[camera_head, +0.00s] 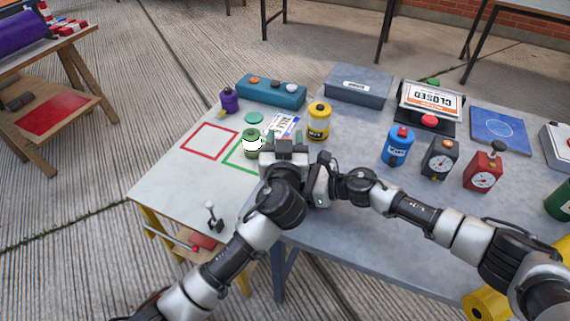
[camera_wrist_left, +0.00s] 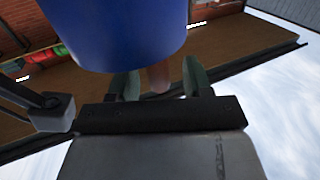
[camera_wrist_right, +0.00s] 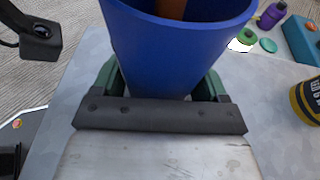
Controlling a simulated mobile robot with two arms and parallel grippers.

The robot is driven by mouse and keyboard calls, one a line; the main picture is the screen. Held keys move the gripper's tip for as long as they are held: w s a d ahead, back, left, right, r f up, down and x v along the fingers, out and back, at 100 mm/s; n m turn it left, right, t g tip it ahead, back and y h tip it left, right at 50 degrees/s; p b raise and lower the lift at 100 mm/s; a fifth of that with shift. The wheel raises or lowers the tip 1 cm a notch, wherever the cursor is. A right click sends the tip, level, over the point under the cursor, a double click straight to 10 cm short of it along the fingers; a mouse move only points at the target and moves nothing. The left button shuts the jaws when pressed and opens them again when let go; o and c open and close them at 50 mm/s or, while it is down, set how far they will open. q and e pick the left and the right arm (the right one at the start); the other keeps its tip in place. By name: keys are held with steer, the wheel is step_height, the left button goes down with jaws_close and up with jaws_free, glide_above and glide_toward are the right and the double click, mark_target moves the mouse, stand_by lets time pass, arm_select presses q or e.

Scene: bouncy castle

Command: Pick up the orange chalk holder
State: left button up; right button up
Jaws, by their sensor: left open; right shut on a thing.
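A blue cup (camera_wrist_right: 180,55) fills the middle of the right wrist view. An orange-brown stick-like thing (camera_wrist_right: 172,8), probably the orange chalk holder, shows inside its mouth. My right gripper (camera_wrist_right: 158,86) is shut on the cup, with green fingers at both sides. In the left wrist view the cup (camera_wrist_left: 120,30) hangs over the picture's top, and the orange-brown piece (camera_wrist_left: 158,77) pokes past its edge. My left gripper (camera_wrist_left: 157,84) is open, its fingers either side of that piece; contact is unclear. In the head view my left gripper (camera_head: 284,138) hides the cup.
The grey table (camera_head: 360,225) holds a yellow can (camera_head: 319,122), a blue can (camera_head: 397,147), timers and a grey box (camera_head: 358,84). A green can (camera_head: 251,146) and purple bottle (camera_head: 229,101) stand left on the pale table (camera_head: 165,185). The grey table's front is mostly clear.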

arm_select(q)
steer(key=shift+c, duration=0.2)
jaws_close()
step_height(320, 180, up, 18)
stand_by(0.5)
arm_select(e)
steer(key=o, duration=0.7)
steer(key=shift+o, duration=0.2)
steer(key=shift+d, duration=0.1)
